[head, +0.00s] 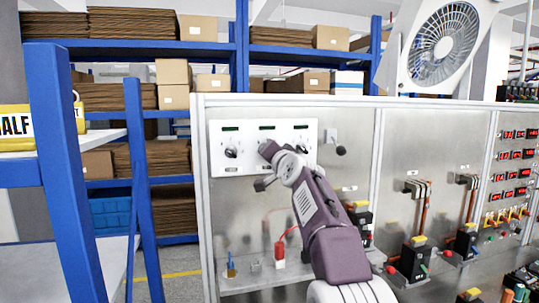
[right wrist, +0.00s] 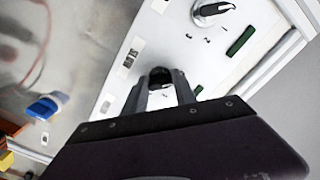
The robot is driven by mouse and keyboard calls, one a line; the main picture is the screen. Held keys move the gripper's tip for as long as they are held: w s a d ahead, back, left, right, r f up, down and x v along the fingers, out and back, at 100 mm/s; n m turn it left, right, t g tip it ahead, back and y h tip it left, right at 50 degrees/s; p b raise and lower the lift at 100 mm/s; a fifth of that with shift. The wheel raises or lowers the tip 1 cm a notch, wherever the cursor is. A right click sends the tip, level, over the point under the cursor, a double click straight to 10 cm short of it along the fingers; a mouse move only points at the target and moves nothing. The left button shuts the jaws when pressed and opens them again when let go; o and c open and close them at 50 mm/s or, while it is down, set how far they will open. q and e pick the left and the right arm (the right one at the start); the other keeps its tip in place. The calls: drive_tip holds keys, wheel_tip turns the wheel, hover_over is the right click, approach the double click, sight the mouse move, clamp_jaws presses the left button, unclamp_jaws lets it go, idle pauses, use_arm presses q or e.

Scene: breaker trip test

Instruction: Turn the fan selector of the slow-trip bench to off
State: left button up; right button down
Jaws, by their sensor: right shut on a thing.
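A white control panel (head: 219,167) on the bench's back wall carries a row of dark selector knobs under small green displays. The left knob (head: 231,152) shows clear of my arm in the head view; the middle one is hidden behind my right gripper (head: 267,152). In the right wrist view my right gripper (right wrist: 161,88) is shut on a dark selector knob (right wrist: 160,73), mostly hidden between the fingers. Another knob (right wrist: 212,8) with a pale base shows higher in that view. Labels are too small to read, so I cannot tell which is the fan selector. My left gripper is not in view.
A white fan (head: 443,45) stands on top of the bench frame. Breakers and a red plug (head: 279,252) sit low on the bench, near my right arm. Blue shelving (head: 62,160) with boxes stands at the left. A blue part (right wrist: 46,106) shows in the wrist view.

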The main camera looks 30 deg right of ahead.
drive_tip(key=shift+r, duration=0.35)
drive_tip(key=c, duration=1.4)
unclamp_jaws()
drive_tip(key=shift+c, duration=0.2)
drive_tip(key=o, duration=0.4)
drive_tip(key=shift+o, duration=0.2)
drive_tip(key=shift+d+f, duration=0.1)
drive_tip(key=shift+f, duration=0.1)
drive_tip(key=b+v, duration=0.5)
drive_tip(key=v, duration=0.4)
drive_tip(key=shift+w, duration=0.1)
